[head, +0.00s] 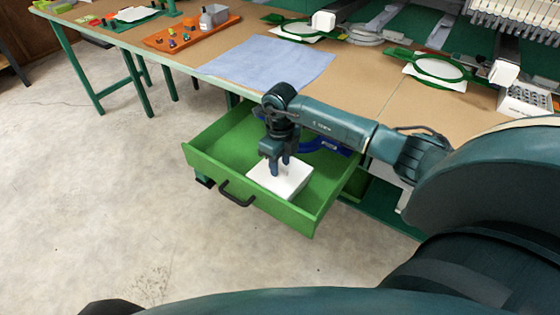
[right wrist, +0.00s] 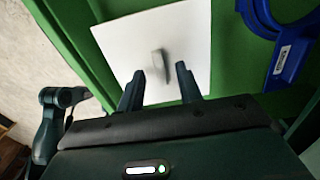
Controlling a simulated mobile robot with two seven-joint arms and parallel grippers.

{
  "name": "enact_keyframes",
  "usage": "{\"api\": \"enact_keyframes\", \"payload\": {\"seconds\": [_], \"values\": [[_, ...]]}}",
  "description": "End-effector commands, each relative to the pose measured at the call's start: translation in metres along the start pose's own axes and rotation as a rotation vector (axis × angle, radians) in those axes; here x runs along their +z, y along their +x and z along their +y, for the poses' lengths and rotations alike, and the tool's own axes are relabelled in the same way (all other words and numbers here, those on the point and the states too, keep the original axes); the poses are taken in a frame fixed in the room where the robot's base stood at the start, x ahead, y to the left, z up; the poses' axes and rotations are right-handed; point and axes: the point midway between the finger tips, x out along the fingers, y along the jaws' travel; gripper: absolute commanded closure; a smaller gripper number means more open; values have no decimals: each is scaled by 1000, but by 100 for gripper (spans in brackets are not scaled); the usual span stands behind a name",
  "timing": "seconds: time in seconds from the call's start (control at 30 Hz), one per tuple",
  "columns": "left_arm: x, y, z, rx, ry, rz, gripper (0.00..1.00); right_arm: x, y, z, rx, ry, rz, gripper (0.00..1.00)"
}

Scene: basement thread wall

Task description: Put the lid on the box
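A white square piece (head: 287,182) lies in the open green drawer (head: 228,150). In the right wrist view the white piece (right wrist: 120,43) has a small raised bar-shaped handle (right wrist: 158,63) at its middle, like a lid. I cannot tell whether a box is beneath it or the box and lid are one body here. My right gripper (head: 279,168) points down over it, and its two fingers (right wrist: 160,75) are apart. The handle appears between and just beyond the fingertips, with no grip on it visible. My left gripper is not in view.
A blue curved object (right wrist: 291,52) lies in the drawer beside the white piece. The drawer's black handle (head: 236,193) faces the open floor. The table above carries a blue cloth (head: 268,62), an orange tray (head: 190,38) and green hoops (head: 438,68).

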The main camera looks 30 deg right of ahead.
Motion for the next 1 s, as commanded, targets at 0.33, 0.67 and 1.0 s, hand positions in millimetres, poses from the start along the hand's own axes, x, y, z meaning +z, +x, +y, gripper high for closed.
{"api": "enact_keyframes", "payload": {"seconds": [0.33,0.67,1.0], "values": [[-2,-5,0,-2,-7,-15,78,1,-80,-1,-4,-1,-7,65],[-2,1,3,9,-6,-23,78,0,-126,-1,-1,0,-3,65],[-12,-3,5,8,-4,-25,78,0,-143,0,-1,0,-3,65]]}}
